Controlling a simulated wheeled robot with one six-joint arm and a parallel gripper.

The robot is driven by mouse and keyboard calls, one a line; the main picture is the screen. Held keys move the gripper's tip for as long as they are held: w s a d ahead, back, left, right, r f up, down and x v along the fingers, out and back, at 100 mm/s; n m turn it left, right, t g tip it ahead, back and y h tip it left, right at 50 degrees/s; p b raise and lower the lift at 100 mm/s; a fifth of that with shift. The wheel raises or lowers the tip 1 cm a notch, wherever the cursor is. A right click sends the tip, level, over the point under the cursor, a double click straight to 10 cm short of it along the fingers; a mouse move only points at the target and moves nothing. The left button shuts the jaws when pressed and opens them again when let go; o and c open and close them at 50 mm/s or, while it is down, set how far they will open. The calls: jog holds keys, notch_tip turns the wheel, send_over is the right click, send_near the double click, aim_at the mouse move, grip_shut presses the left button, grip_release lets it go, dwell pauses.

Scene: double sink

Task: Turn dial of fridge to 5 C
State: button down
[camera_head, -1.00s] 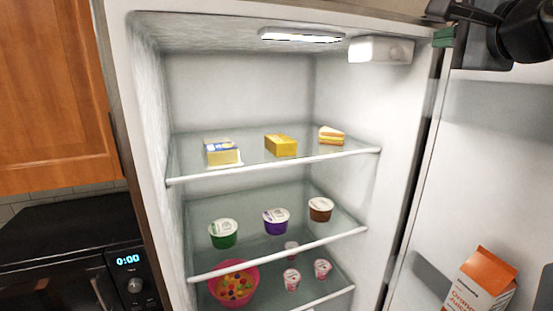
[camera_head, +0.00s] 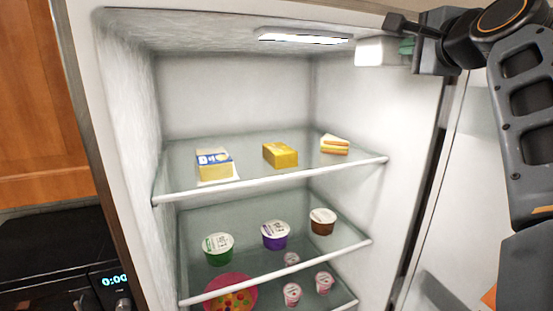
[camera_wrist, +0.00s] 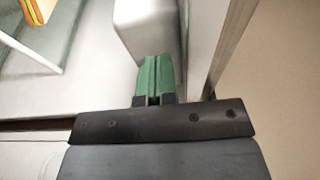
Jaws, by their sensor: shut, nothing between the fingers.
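The fridge's white control box (camera_head: 376,51) sits at the top right of the interior, beside the lit lamp. It also shows in the wrist view (camera_wrist: 135,25), just beyond the fingers. The dial's face and its marks cannot be made out in either view. My gripper (camera_head: 407,47) is at the upper right of the fridge opening, close to the right side of the box. In the wrist view its green fingertips (camera_wrist: 153,76) are together with nothing between them. I cannot tell whether they touch the box.
The lamp (camera_head: 304,37) is on the ceiling. The top shelf (camera_head: 270,180) holds butter (camera_head: 214,164), a yellow block (camera_head: 280,154) and a sandwich (camera_head: 335,144). Tubs and a pink bowl (camera_head: 205,299) stand lower. The open door (camera_head: 455,215) is at the right.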

jog(key=shift+w, duration=0.2)
dwell(0.9)
jog(key=shift+f, duration=0.55)
jog(key=shift+f+b, duration=0.6)
jog(key=shift+f, duration=0.3)
jog(key=shift+a+f, duration=0.1)
jog(key=shift+f, duration=0.05)
dwell(0.5)
jog(key=shift+s, duration=0.15)
jog(key=b, duration=0.2)
send_near(397, 66)
jog(key=shift+w, duration=0.6)
jog(key=shift+d, duration=0.4)
